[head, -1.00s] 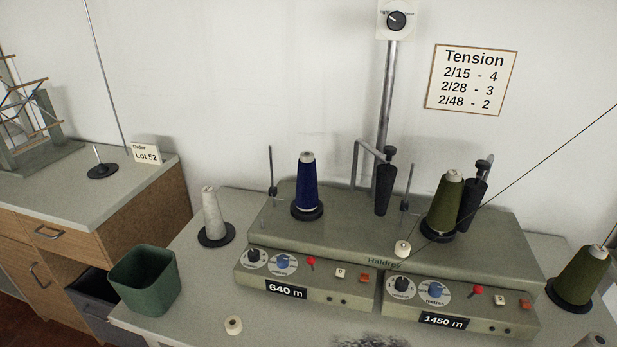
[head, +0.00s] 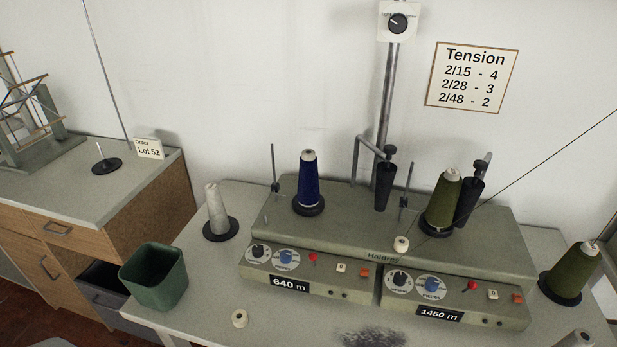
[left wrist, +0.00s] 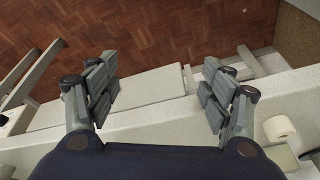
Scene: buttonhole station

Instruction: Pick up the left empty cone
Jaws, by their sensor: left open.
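A bare pale grey cone (head: 215,206) stands upright on a black round base at the left end of the machine table, in the head view. Another pale cone (head: 574,339) is partly cut off at the bottom right corner. My left gripper (left wrist: 158,82) is open and empty in the left wrist view, above the table edge and the parquet floor. No cone shows between its fingers. My right gripper is not in view.
A small cream roll (head: 239,318) lies on the table's front left. The winding machine (head: 385,258) carries a blue cone (head: 308,182) and a green cone (head: 442,200); another green cone (head: 572,272) stands right.

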